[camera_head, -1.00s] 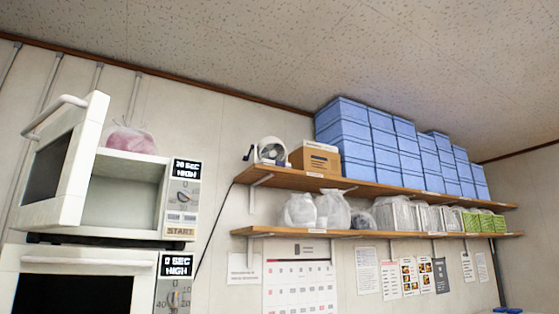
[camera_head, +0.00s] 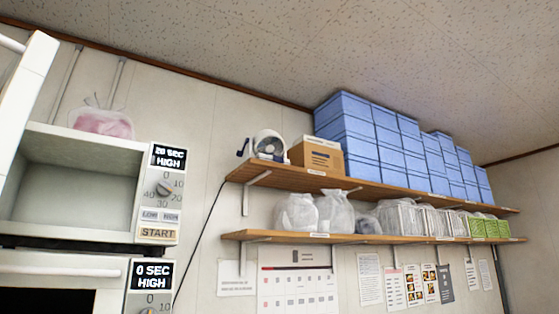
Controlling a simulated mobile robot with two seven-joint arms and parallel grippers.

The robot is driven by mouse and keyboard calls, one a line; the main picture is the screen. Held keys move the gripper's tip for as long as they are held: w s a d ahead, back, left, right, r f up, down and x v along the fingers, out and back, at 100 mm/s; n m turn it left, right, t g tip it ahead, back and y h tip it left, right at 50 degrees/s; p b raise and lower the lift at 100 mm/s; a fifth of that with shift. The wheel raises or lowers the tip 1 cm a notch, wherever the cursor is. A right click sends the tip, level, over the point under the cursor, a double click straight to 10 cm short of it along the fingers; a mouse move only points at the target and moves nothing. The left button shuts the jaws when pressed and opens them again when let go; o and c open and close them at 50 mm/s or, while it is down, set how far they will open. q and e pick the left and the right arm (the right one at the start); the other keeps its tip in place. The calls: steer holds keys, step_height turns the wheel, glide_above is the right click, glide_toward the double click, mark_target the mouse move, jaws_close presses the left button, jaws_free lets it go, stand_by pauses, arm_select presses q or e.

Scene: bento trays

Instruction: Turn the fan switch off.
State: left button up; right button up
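A small white fan (camera_head: 268,145) with a dark blue part at its side stands at the left end of the upper wooden shelf (camera_head: 300,179). Its switch is too small to make out. A dark cord (camera_head: 202,245) runs from the shelf's left end down the wall. Neither of my grippers is in view.
An open white microwave (camera_head: 160,207) stands at the left above a second one (camera_head: 60,268). A cardboard box (camera_head: 317,156) sits right of the fan, then stacked blue boxes (camera_head: 345,132). Bags (camera_head: 297,213) and packs fill the lower shelf (camera_head: 300,238).

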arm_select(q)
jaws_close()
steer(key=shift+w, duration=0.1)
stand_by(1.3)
